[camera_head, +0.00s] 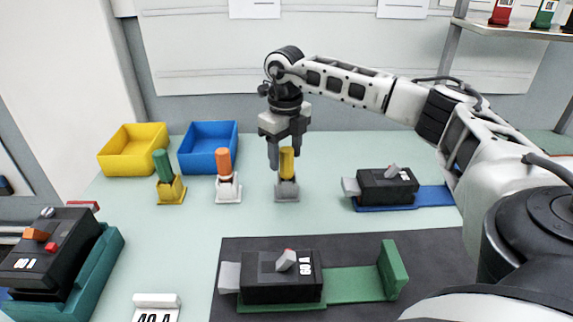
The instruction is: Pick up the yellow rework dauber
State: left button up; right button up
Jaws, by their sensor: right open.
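The yellow rework dauber (287,164) stands upright in a grey holder (287,190) near the middle of the table. My right gripper (284,154) points down over it with its jaws open. One finger is just left of the dauber's handle and the other is up by its top right. The gripper hides the dauber's upper end, and I cannot tell whether a finger touches it. My left gripper is not in view.
A green dauber (162,164) in a yellow holder and an orange dauber (223,162) in a white holder stand to the left. Yellow (133,159) and blue (207,158) bins are behind. Black breakers sit right (387,188), in front (275,278) and left (50,252).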

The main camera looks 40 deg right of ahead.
aim_at(286, 164)
notch_tip(286, 164, down, 3)
jog(key=shift+d+f, duration=0.1)
jog(key=shift+f, duration=0.1)
jog(key=shift+c, duration=0.3)
jog(key=c, duration=1)
notch_tip(286, 164, up, 10)
jog(key=shift+r, duration=0.1)
